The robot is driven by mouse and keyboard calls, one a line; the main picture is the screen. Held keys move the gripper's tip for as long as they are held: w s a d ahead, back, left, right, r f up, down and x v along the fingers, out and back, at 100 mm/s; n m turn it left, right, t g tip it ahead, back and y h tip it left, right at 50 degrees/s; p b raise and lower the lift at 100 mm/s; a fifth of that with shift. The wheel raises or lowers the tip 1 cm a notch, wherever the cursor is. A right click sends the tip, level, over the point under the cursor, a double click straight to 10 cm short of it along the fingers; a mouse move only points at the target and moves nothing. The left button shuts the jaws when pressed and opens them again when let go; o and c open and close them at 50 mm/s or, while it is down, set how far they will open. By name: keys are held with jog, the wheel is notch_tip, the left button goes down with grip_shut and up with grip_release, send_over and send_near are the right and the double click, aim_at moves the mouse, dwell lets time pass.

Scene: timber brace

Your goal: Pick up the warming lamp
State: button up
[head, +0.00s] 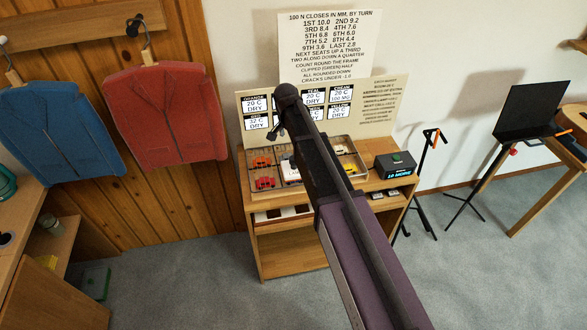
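I cannot pick out a warming lamp for certain in the head view. My dark arm reaches up from the lower right across the wooden cabinet (291,249) and hides part of its top. Small dark parts at the arm's far end, in front of the sign cards, may be my gripper (275,134). Its fingers are too small and dark to read, and I see nothing held there.
A tray (254,184) with red, orange and yellow items and a black box with a green button (396,160) stand on the cabinet. Red (165,115) and blue (60,130) garments hang left. Carpet is open in front.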

jog(key=shift+f, duration=0.1)
jog(key=b, duration=0.9)
send_near(294, 165)
jog(key=w+f, duration=0.2)
jog(key=f, duration=0.1)
jog(key=w+f, duration=0.1)
jog(key=f, duration=0.1)
jog(key=shift+d, duration=0.2)
jog(key=shift+f, duration=0.1)
jog(key=shift+w+d+f+b, duration=0.1)
jog(key=shift+f+b, duration=1.1)
jog(key=shift+f, duration=0.05)
jog(key=shift+w+d+f+b, duration=0.1)
jog(key=shift+f+b, duration=1.1)
jog(key=shift+f, duration=0.05)
jog(key=shift+a, duration=0.1)
grip_shut()
